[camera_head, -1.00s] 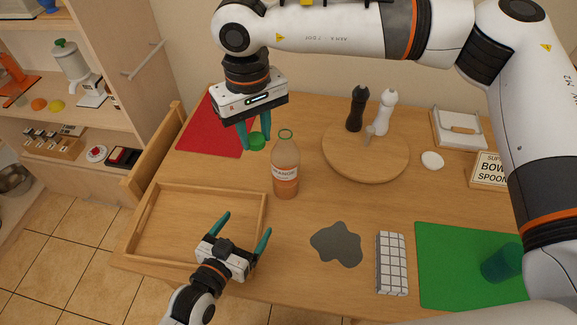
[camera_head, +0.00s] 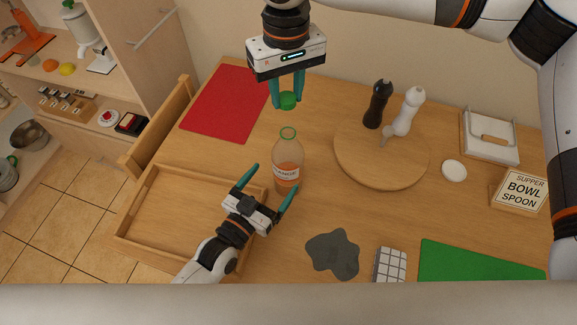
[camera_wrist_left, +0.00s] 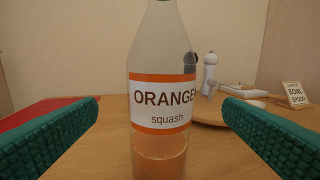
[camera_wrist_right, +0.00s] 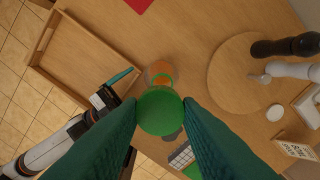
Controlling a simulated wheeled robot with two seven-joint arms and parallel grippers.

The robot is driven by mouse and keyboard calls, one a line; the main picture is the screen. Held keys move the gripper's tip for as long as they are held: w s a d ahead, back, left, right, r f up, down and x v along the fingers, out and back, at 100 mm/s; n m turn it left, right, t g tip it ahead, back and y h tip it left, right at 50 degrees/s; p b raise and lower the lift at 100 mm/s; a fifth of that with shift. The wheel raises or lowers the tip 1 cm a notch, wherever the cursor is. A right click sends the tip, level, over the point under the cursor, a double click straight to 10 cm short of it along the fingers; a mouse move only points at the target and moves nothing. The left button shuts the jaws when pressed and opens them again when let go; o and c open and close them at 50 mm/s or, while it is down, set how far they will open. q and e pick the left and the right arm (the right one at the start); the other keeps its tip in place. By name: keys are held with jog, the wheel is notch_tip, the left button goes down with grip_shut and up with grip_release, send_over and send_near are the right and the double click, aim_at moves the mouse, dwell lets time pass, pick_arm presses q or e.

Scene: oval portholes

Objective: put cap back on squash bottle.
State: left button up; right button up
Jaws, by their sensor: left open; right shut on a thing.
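The squash bottle (camera_head: 287,162) stands upright and open-topped on the table, with an orange label and a green ring at its neck. It fills the middle of the left wrist view (camera_wrist_left: 160,100). My left gripper (camera_head: 270,180) is open, its fingers pointing at the bottle with one on either side, not closed on it. My right gripper (camera_head: 288,95) is shut on the green cap (camera_head: 288,102) and holds it in the air above the bottle. In the right wrist view the cap (camera_wrist_right: 160,111) partly covers the bottle (camera_wrist_right: 161,72).
A wooden tray (camera_head: 130,235) lies left of the bottle. A round board (camera_head: 350,165) with dark and white mills stands to the right. A grey patch (camera_head: 332,255) and a white gridded block (camera_head: 389,265) lie in front. A red mat (camera_head: 225,103) lies behind left.

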pick_arm(q)
jog(key=x, duration=0.7)
jog(key=shift+w+d, duration=0.25)
jog(key=shift+w, duration=0.05)
pick_arm(e)
jog(key=shift+w+d+f, duration=0.1)
jog(key=shift+w+d, duration=0.05)
pick_arm(q)
jog(key=c, duration=1.5)
jog(key=shift+o, duration=0.2)
pick_arm(e)
send_over(288, 128)
jog(key=shift+f, duration=2.45)
